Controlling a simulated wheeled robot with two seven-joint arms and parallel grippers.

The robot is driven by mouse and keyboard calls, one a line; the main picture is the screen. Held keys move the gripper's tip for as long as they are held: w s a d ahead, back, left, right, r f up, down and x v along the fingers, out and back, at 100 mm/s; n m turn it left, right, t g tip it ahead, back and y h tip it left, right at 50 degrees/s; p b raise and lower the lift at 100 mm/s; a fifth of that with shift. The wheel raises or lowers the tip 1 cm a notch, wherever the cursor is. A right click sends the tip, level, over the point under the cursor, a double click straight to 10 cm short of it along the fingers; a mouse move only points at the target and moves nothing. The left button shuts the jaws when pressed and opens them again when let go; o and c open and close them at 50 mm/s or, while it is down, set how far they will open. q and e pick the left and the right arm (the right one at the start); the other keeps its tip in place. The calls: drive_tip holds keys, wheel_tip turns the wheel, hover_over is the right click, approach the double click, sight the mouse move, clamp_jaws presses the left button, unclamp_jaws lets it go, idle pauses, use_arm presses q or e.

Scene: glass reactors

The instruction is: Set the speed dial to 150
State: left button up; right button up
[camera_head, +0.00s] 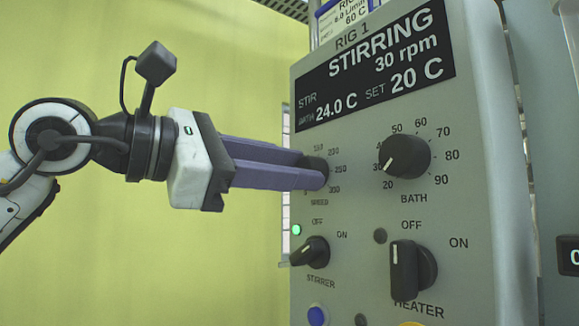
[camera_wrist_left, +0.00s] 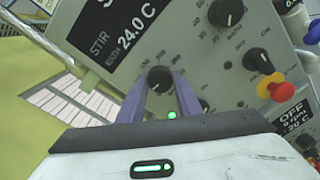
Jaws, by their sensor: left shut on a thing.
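The black speed dial (camera_head: 318,170) is on the left side of the grey control panel (camera_head: 470,130), with its scale partly hidden by my gripper. It also shows in the left wrist view (camera_wrist_left: 159,78), between the two purple fingers. My left gripper (camera_head: 312,171) reaches in from the left and is shut on the speed dial. The display (camera_head: 380,65) reads STIRRING 30 rpm, with 24.0 C and SET 20 C. Where the dial's pointer stands is hard to tell. My right gripper is not in view.
The bath dial (camera_head: 405,156) is right of the speed dial. The stirrer switch (camera_head: 310,252) and heater switch (camera_head: 411,268) are below, with a lit green lamp (camera_head: 296,230). A red and yellow button (camera_wrist_left: 272,86) shows in the wrist view. A yellow-green wall (camera_head: 240,60) stands behind.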

use_arm(q)
drive_tip(key=shift+s+d+f+m+t+y+p, duration=0.1)
drive_tip(key=shift+m+t+y+p, duration=0.15)
drive_tip(key=shift+m, duration=3.7)
drive_tip(key=shift+f+m+t+y+p, duration=0.15)
drive_tip(key=shift+m+t, duration=0.1)
drive_tip(key=shift+m, duration=3.7)
drive_tip(key=o, duration=1)
drive_tip(key=shift+o, duration=0.2)
drive_tip(key=b+v, duration=0.2)
drive_tip(key=v, duration=0.8)
